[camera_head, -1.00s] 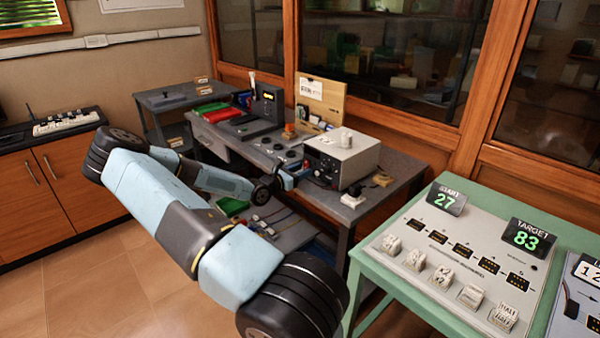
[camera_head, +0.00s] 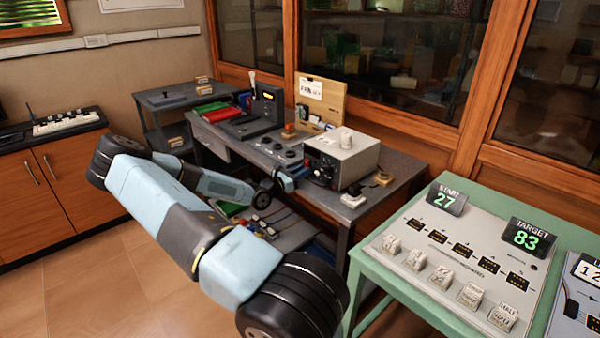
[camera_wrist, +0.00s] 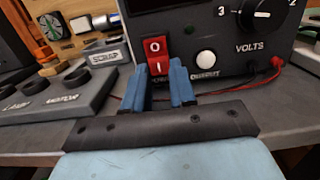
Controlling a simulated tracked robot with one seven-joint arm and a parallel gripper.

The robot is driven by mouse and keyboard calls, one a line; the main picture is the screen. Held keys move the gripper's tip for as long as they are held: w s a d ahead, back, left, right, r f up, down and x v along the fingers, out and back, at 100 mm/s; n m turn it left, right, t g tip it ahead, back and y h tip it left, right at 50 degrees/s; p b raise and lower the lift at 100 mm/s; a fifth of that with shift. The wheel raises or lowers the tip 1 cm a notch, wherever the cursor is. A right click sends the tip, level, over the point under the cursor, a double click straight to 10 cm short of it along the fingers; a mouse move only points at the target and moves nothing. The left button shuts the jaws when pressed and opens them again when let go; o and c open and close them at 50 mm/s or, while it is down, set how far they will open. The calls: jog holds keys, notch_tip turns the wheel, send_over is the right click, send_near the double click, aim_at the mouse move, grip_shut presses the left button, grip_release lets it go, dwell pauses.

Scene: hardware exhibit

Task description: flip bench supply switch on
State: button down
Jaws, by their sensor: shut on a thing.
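The bench supply (camera_head: 345,155) is a pale box with a dark front panel, standing on the grey workbench. Its front panel (camera_wrist: 215,45) fills the upper right of the wrist view. A red rocker switch (camera_wrist: 155,46) on the panel has O above and I below. Which half is pressed in I cannot tell. My gripper (camera_wrist: 162,74) has blue fingers on either side of the switch's lower part and is shut on it. The fingers hide part of the lower end. In the head view my gripper (camera_head: 285,181) is at the supply's front, small and partly hidden by my arm.
A voltage knob (camera_wrist: 263,12), a round white button (camera_wrist: 205,58) and red and black leads (camera_wrist: 262,72) lie right of the switch. A box with dark knobs (camera_wrist: 60,96) is at left. A green table with a panel (camera_head: 440,270) stands at right.

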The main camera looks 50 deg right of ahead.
jog(key=shift+w, duration=0.1)
jog(key=c, duration=0.9)
grip_release()
jog(key=a, duration=0.4)
jog(key=w+a+f, duration=0.1)
jog(key=a, duration=0.8)
jog(key=shift+w+a+f, duration=0.2)
jog(key=shift+a+f, duration=0.1)
jog(key=shift+f, duration=0.1)
